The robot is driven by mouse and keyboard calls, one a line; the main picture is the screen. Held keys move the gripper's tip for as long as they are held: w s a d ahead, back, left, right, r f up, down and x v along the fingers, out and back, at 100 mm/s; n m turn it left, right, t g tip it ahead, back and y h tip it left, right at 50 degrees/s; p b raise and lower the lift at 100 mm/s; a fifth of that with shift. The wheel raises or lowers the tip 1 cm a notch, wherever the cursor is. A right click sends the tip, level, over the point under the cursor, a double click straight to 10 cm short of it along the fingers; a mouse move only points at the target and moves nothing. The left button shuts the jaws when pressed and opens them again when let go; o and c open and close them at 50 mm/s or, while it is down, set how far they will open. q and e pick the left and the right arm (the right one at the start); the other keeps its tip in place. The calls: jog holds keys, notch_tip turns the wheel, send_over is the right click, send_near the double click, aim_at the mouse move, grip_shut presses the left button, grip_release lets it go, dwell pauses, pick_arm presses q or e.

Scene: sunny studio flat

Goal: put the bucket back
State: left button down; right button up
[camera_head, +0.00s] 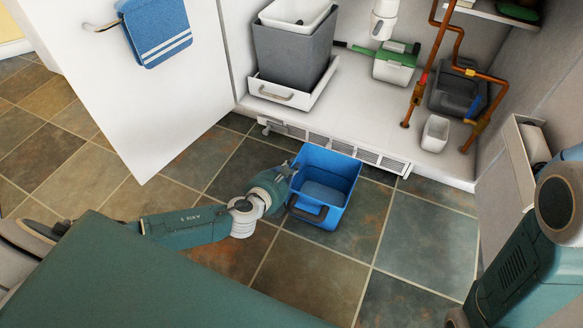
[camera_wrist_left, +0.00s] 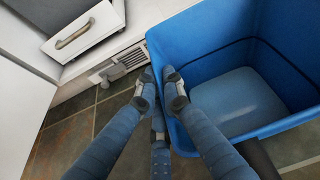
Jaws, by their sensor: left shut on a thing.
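The blue bucket (camera_head: 326,176) stands on the tiled floor just in front of the open sink cabinet. It is upright, and a little light blue-grey shows at its bottom. A dark handle (camera_head: 308,210) hangs at its near side. My left gripper (camera_head: 291,168) is at the bucket's left rim. In the left wrist view, the fingers (camera_wrist_left: 162,88) are closed at the rim of the bucket (camera_wrist_left: 200,38), with one finger outside its wall. My right arm comes in at the right edge of the head view, and its gripper is out of view.
The cabinet floor (camera_head: 350,112) is raised above a vented plinth (camera_head: 330,145). It holds a grey bin (camera_head: 290,60) on a pull-out tray, a green-lidded box (camera_head: 396,64), a dark container (camera_head: 455,92), a small white cup (camera_head: 436,133) and copper pipes (camera_head: 430,75). Open doors flank it.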

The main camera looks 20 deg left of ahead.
pick_arm(q)
jog(key=c, duration=1.9)
grip_release()
jog(key=shift+f, duration=0.1)
